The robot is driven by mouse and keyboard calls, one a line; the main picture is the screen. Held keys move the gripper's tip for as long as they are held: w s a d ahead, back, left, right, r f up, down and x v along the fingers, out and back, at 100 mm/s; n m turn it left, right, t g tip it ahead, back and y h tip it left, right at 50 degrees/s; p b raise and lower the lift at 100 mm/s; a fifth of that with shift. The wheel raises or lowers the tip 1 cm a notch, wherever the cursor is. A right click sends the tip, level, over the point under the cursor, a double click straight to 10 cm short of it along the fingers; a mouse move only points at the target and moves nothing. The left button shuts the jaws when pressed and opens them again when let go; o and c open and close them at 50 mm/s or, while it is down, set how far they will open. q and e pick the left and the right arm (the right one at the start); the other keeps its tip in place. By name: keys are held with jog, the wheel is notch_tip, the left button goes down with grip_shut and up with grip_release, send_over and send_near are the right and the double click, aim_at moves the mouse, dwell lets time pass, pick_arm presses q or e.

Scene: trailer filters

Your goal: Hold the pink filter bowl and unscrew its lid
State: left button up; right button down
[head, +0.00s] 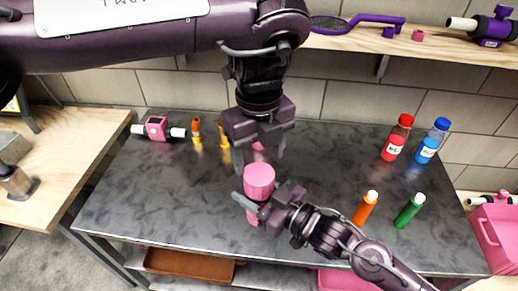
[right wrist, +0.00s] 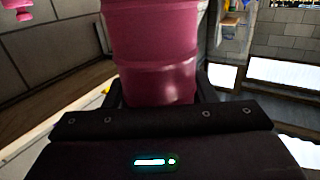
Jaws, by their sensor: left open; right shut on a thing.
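The pink filter bowl (head: 253,218) stands out over the dark metal table, upright, with a round lighter pink top (head: 259,176). My right gripper (head: 262,206) is shut around its side, one finger showing across the front. In the right wrist view the pink body (right wrist: 152,50) fills the middle between the two fingers. My left gripper (head: 257,152) is open, pointing down, just above and behind the pink top. A small pink piece (head: 258,146) shows between its fingers; I cannot tell whether it lies behind them. The seam between lid and bowl is partly hidden by my right gripper.
A red bottle (head: 397,138), a blue bottle (head: 432,141), an orange tube (head: 365,208) and a green tube (head: 409,211) stand at the right.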

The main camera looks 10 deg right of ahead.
aim_at(259, 173)
pick_arm(q)
jog(key=m, duration=0.2)
jog(key=shift+r+m, duration=0.25)
jog(key=shift+m, duration=0.05)
jog(key=shift+f, duration=3.9)
jog(key=c, duration=0.8)
jog(key=n, duration=0.2)
jog(key=shift+n, duration=0.3)
jog(key=shift+r, duration=0.2)
jog(key=shift+r, duration=0.9)
